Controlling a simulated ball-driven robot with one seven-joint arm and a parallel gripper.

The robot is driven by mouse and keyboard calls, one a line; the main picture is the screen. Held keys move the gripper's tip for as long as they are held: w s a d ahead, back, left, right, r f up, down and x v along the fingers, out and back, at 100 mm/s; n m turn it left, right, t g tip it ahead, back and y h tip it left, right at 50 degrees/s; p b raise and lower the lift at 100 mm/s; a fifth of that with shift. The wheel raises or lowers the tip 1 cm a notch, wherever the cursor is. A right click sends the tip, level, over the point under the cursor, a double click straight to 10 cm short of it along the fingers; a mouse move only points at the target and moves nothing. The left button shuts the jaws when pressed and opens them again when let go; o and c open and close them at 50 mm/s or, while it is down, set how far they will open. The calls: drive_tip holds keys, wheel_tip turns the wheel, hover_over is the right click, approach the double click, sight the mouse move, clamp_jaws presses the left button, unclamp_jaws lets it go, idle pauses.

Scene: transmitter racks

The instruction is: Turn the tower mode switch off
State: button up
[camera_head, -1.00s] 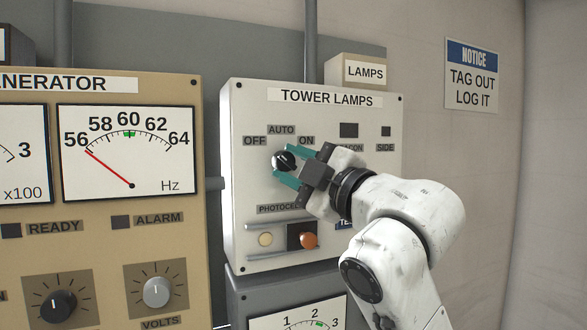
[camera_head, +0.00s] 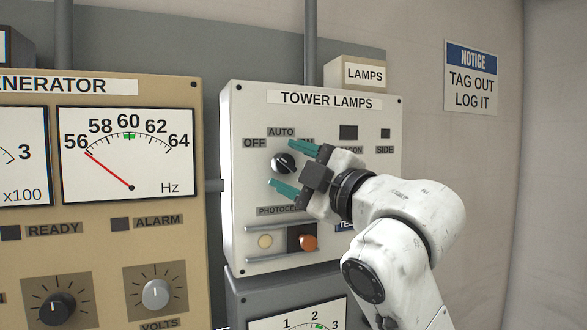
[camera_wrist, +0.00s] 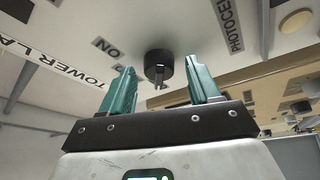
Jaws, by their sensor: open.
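The tower mode switch (camera_head: 284,162) is a round black knob on the white TOWER LAMPS panel (camera_head: 250,105). OFF is printed at its upper left, AUTO above it, and ON at its upper right, partly hidden by my upper finger. A small light mark shows on the knob, but I cannot tell exactly which label it faces. My gripper (camera_head: 281,165) is open, with one teal finger above the knob and the other below it, both apart from it. In the wrist view the knob (camera_wrist: 158,64) stands between the spread fingers.
A tan generator panel (camera_head: 190,225) with dials and knobs stands at left. A notice sign (camera_head: 472,76) hangs on the right wall. A grey meter box sits beneath.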

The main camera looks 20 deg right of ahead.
drive_tip(key=b+v, duration=0.3)
drive_tip(key=v, duration=0.7)
drive_tip(key=shift+s+d, duration=0.15)
drive_tip(key=shift+s, duration=0.2)
drive_tip(key=shift+f, duration=0.15)
